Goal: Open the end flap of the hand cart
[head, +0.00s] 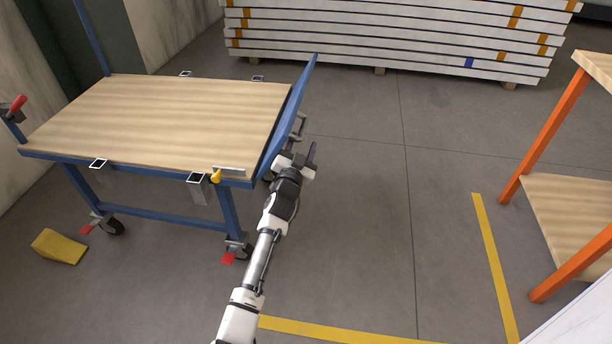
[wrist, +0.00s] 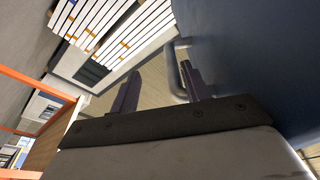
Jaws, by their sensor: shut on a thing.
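The hand cart (head: 150,115) has a light wooden deck on a blue frame. Its blue end flap (head: 289,117) is at the right end, standing up and leaning outward from the deck. A small grey handle (head: 301,126) sits on the flap's outer face. My gripper (head: 302,152) is at the outer side of the flap, shut on the handle. In the wrist view the flap (wrist: 245,55) fills the upper right, and the handle (wrist: 179,68) shows by the dark fingers (wrist: 160,88). The exact finger contact is hard to see. A yellow-handled latch (head: 215,177) sits at the deck's near right corner.
A stack of white panels (head: 380,40) lies behind the cart. An orange-framed shelf (head: 553,130) stands at the right. A yellow wedge (head: 59,247) lies on the floor at left. The floor right of the flap is clear, with yellow tape lines (head: 490,260).

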